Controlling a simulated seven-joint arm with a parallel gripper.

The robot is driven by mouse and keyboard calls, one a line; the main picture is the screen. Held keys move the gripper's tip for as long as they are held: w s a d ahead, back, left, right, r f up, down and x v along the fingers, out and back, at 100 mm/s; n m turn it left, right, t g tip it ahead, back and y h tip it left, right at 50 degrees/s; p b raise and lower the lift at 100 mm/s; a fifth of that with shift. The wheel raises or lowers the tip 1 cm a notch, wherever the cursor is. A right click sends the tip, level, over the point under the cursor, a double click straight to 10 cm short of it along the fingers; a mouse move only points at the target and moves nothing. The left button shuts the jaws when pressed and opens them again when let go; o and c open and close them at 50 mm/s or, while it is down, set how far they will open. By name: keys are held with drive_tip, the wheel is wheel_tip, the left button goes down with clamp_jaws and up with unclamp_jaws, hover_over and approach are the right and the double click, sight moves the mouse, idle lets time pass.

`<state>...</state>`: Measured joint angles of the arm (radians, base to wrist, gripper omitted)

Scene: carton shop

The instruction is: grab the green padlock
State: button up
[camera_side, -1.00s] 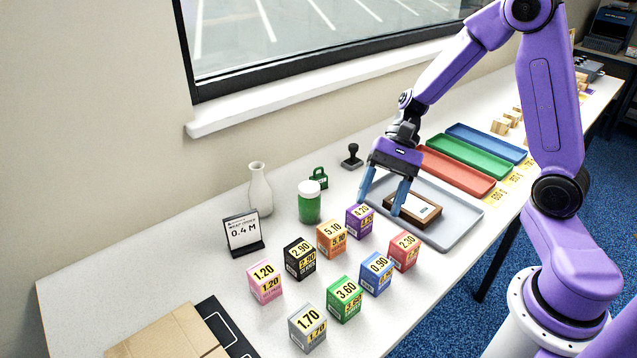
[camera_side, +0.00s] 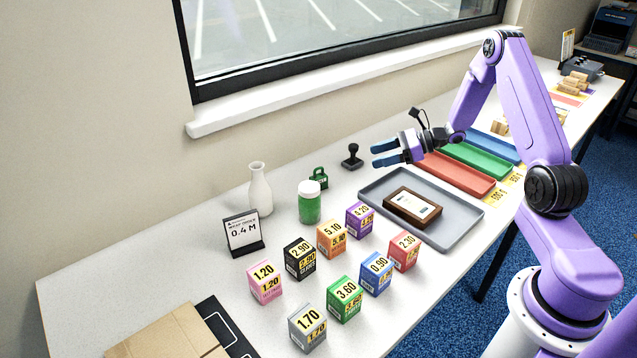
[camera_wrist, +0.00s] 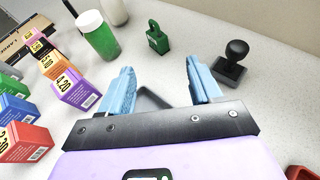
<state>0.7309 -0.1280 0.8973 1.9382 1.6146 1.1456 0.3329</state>
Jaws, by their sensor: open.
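The green padlock (camera_side: 319,178) stands upright on the white table, behind the green-filled jar in the side view. In the wrist view the padlock (camera_wrist: 157,38) is beyond my fingertips, roughly midway between them and fully visible. My gripper (camera_side: 374,155) is open and empty. It is turned sideways with its blue fingers pointing left, toward the padlock's side of the table, and it is above and to the right of the padlock, apart from it. The blue fingers (camera_wrist: 163,82) are spread wide in the wrist view.
A jar (camera_side: 309,202) and white vase (camera_side: 260,188) stand left of the padlock. A black stamp (camera_side: 352,156) stands to its right. Several priced boxes (camera_side: 331,238) stand in front. A grey tray (camera_side: 455,228) holds a brown framed item (camera_side: 412,207). Bare table surrounds the padlock's right side.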

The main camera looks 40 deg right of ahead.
sight(324, 173)
drive_tip(key=x, duration=1.5)
drive_tip(key=shift+s+a+f, duration=0.1)
clamp_jaws()
